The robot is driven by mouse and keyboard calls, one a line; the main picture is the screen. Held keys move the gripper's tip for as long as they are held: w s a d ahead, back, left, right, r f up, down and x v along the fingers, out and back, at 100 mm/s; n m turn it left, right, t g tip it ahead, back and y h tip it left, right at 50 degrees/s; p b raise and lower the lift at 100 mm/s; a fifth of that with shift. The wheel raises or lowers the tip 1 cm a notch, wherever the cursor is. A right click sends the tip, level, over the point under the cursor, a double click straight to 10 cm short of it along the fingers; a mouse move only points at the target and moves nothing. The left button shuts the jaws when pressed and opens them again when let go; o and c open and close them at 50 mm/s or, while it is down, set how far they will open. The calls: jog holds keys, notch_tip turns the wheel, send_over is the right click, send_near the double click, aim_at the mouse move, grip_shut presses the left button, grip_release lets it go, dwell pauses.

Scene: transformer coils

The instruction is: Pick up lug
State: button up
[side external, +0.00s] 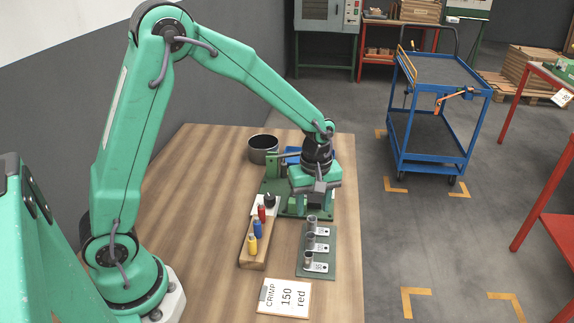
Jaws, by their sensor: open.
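Three metal lugs stand in a column on a green board (328,273) near the right edge of the table: a far lug (318,232), a middle lug (317,246) and a near lug (317,266). Each has a grey barrel and a pale flat tongue with a marking too small to read. My gripper (318,197) is open above and just behind the far lug, in front of a green device. Its fingers are small in view, and I see nothing held between them. The gap between it and the far lug is hard to judge.
A wooden block (252,255) holds tools with red, blue and yellow handles, left of the board. A card (284,297) reads "CRIMP 150 red". The green device (268,187) and a dark round container (263,148) stand behind.

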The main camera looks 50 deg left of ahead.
aim_at(312, 221)
jog(key=shift+f, duration=0.35)
jog(key=shift+f, duration=0.15)
jog(key=shift+f, duration=2.45)
grip_shut()
